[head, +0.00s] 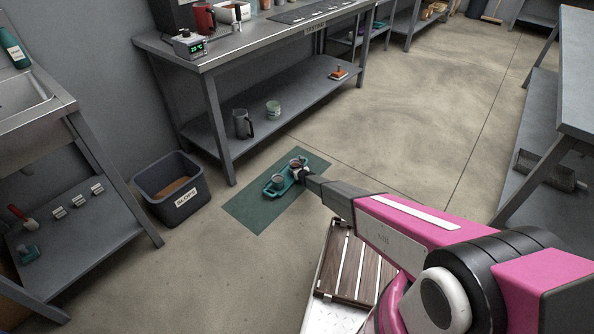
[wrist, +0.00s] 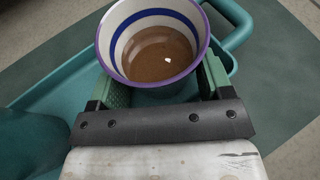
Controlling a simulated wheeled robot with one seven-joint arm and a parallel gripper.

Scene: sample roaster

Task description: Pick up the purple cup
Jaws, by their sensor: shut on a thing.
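The purple cup (wrist: 150,72) has a purple rim, a white inside with a blue band, and brown liquid in it. It is upright at the top middle of the wrist view. My gripper (wrist: 163,82) has its two green-padded fingers on either side of it, shut on it. In the head view my gripper (head: 302,172) is low over a teal tray (head: 287,187), and the cup is small and partly hidden there. I cannot tell whether the cup touches the tray.
The tray lies on a dark green mat (head: 248,208) on the floor. A teal cup (head: 278,180) stands on it, left of my gripper. A grey slops bin (head: 165,178) stands left of the mat. A metal bench (head: 200,137) with a low shelf is behind.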

